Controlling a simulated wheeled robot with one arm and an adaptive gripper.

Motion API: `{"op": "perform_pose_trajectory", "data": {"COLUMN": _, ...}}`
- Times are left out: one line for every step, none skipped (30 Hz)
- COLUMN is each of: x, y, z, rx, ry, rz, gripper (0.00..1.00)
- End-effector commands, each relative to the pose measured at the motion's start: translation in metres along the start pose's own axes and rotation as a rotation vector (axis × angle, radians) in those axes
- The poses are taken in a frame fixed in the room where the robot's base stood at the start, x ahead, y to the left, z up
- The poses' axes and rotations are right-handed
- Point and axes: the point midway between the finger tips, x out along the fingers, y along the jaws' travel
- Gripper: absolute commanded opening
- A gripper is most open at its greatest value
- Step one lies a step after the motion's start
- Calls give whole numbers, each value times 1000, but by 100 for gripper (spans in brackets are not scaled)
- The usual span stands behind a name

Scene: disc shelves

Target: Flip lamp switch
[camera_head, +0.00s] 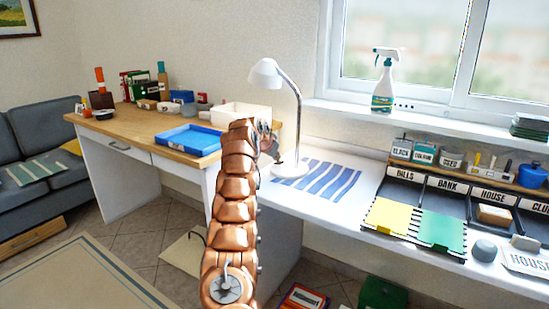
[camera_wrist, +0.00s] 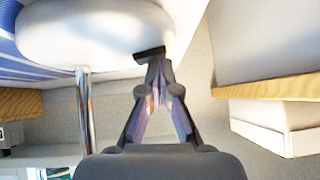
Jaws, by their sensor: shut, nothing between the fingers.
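A white desk lamp with a chrome neck and a shade (camera_head: 265,74) stands on the white desk, its round base (camera_head: 290,170) beside my arm. In the wrist view the lamp base (camera_wrist: 70,30) fills the upper left, with the chrome neck (camera_wrist: 83,110) running down from it. A small dark piece (camera_wrist: 150,54), which looks like the switch, sits at the base's rim. My gripper (camera_wrist: 156,66) is shut and empty, its tips at or very close to this piece; I cannot tell whether they touch. In the head view my copper arm partly hides the gripper (camera_head: 266,138).
A blue tray (camera_head: 188,140) and a white box (camera_head: 238,113) are on the wooden desk at left. A striped mat (camera_head: 328,180) lies right of the lamp base. Labelled compartments (camera_head: 425,185) and a spray bottle (camera_head: 383,85) are farther right.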

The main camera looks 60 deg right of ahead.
Motion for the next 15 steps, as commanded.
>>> {"op": "perform_pose_trajectory", "data": {"x": 1, "y": 2, "z": 1, "rx": 1, "ry": 0, "rz": 0, "gripper": 0}}
{"op": "perform_pose_trajectory", "data": {"x": 0, "y": 3, "z": 1, "rx": 1, "ry": 0, "rz": 0, "gripper": 0}}
{"op": "perform_pose_trajectory", "data": {"x": 0, "y": 4, "z": 0, "rx": 1, "ry": 0, "rz": -1, "gripper": 0}}
{"op": "perform_pose_trajectory", "data": {"x": 0, "y": 5, "z": 0, "rx": 1, "ry": 0, "rz": -1, "gripper": 0}}
{"op": "perform_pose_trajectory", "data": {"x": -1, "y": 6, "z": 0, "rx": 1, "ry": 0, "rz": -1, "gripper": 0}}
{"op": "perform_pose_trajectory", "data": {"x": -1, "y": 8, "z": 0, "rx": 1, "ry": 0, "rz": -1, "gripper": 0}}
{"op": "perform_pose_trajectory", "data": {"x": -2, "y": 9, "z": -1, "rx": 1, "ry": 0, "rz": -1, "gripper": 0}}
{"op": "perform_pose_trajectory", "data": {"x": -2, "y": 10, "z": -1, "rx": 1, "ry": 0, "rz": -1, "gripper": 0}}
{"op": "perform_pose_trajectory", "data": {"x": -2, "y": 11, "z": -1, "rx": 1, "ry": 0, "rz": -1, "gripper": 0}}
{"op": "perform_pose_trajectory", "data": {"x": -2, "y": 11, "z": -2, "rx": 0, "ry": 0, "rz": -1, "gripper": 0}}
{"op": "perform_pose_trajectory", "data": {"x": -3, "y": 11, "z": -2, "rx": 0, "ry": 0, "rz": -1, "gripper": 0}}
{"op": "perform_pose_trajectory", "data": {"x": -3, "y": 12, "z": -2, "rx": 0, "ry": 0, "rz": -1, "gripper": 0}}
{"op": "perform_pose_trajectory", "data": {"x": -3, "y": 12, "z": -2, "rx": 0, "ry": 0, "rz": -1, "gripper": 0}}
{"op": "perform_pose_trajectory", "data": {"x": -3, "y": 12, "z": -2, "rx": -1, "ry": 0, "rz": -1, "gripper": 0}}
{"op": "perform_pose_trajectory", "data": {"x": -3, "y": 12, "z": -2, "rx": -1, "ry": 0, "rz": -1, "gripper": 0}}
